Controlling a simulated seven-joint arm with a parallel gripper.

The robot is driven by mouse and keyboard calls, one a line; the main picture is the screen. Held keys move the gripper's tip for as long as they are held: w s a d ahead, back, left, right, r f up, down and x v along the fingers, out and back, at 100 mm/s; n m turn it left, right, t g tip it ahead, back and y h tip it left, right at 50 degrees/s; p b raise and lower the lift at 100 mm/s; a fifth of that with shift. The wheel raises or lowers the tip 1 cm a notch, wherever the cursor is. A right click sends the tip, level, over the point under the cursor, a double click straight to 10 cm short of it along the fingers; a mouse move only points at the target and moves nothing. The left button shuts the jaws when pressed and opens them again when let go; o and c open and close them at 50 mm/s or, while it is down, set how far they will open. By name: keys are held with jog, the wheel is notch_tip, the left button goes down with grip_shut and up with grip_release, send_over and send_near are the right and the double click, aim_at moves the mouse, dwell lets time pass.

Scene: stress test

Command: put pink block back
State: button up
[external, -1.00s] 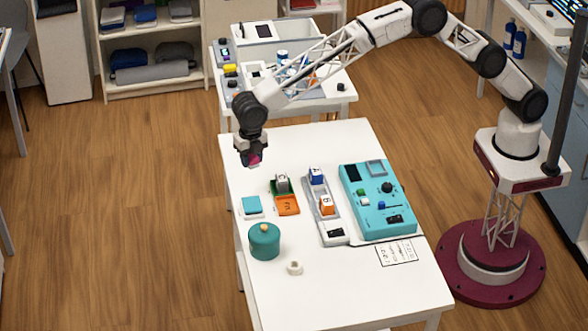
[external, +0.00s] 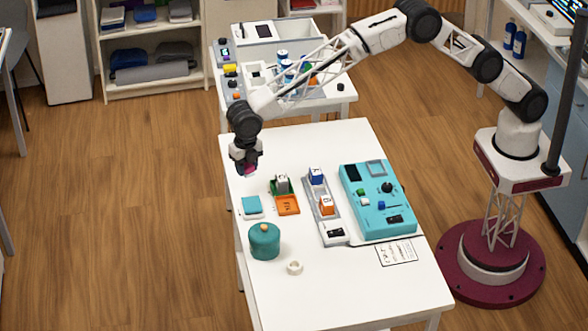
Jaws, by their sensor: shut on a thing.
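The pink block (external: 250,170) is small and mostly hidden between the fingers of my gripper (external: 246,168). My gripper is shut on it and points down over the far left part of the white table (external: 340,286). It is above and a little left of the teal square pad (external: 252,206). Whether the block touches the table or hangs above it, I cannot tell.
Right of the pad are a green tray with a white lettered block (external: 282,184) and an orange tray (external: 287,205). A grey rack holds a blue block (external: 317,175) and an orange block (external: 326,206). A teal console (external: 365,215), teal lidded pot (external: 264,243) and white ring (external: 294,268) stand nearby.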

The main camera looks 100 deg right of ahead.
send_over(248, 193)
jog(key=shift+d+f, duration=0.1)
jog(key=shift+f, duration=1.95)
jog(key=shift+f, duration=1.85)
jog(key=shift+f, duration=0.15)
jog(key=o, duration=0.9)
notch_tip(248, 193, up, 12)
jog(key=shift+r, duration=0.15)
